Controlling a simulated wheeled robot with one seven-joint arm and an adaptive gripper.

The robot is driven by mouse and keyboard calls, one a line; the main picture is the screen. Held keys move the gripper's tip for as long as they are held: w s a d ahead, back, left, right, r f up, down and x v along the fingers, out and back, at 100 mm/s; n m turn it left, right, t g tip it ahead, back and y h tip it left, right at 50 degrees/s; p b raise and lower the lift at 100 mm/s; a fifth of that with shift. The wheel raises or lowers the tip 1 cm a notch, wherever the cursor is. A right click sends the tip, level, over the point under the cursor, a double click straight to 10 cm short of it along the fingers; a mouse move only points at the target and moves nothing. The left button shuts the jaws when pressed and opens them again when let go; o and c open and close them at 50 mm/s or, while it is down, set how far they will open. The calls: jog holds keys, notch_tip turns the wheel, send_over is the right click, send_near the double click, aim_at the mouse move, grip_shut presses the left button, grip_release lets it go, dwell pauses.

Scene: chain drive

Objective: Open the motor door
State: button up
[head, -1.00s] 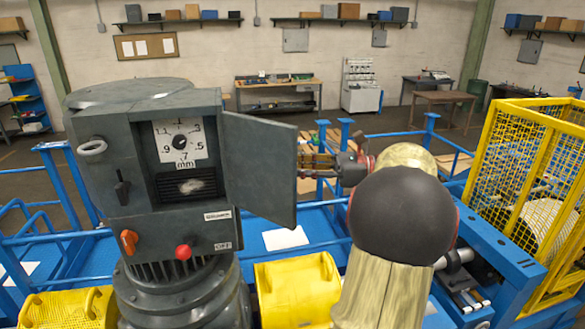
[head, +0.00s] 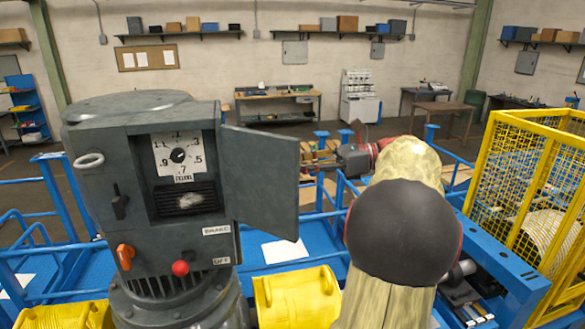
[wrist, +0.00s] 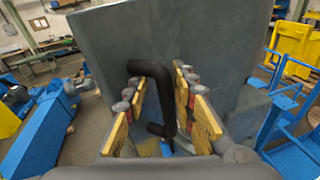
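The grey motor housing (head: 90,140) stands at the left in the head view. Its door (head: 260,185) is hinged on the right side of the opening and stands swung out to the right, showing a dial (head: 177,155) inside. In the wrist view the door's grey face (wrist: 220,50) fills the upper middle, with a black bent handle (wrist: 148,68) on it. My gripper (wrist: 161,88) is open, with its yellow-padded fingers on either side of the handle and gaps visible. In the head view my gripper is beyond the door's free edge, its fingers partly hidden.
A red knob (head: 180,268) and an orange switch (head: 125,256) are on the housing front. Blue railings (head: 60,195) surround the platform. A yellow mesh cage (head: 530,170) stands at the right, and a yellow guard (head: 298,296) is below the door.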

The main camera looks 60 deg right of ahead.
aim_at(291, 138)
jog(key=shift+n+t+y, duration=0.3)
jog(key=shift+n+t, duration=0.2)
jog(key=shift+t, duration=0.2)
jog(key=r, duration=0.7)
jog(key=shift+w, duration=0.35)
jog(key=shift+m+g, duration=0.4)
jog(key=shift+g, duration=0.4)
jog(key=f, duration=0.5)
jog(key=shift+s+f, duration=0.35)
jog(key=shift+s+a+r, duration=0.1)
jog(key=shift+a, duration=0.25)
jog(key=s+d+f, duration=0.1)
jog(key=d, duration=0.8)
jog(key=shift+s, duration=0.2)
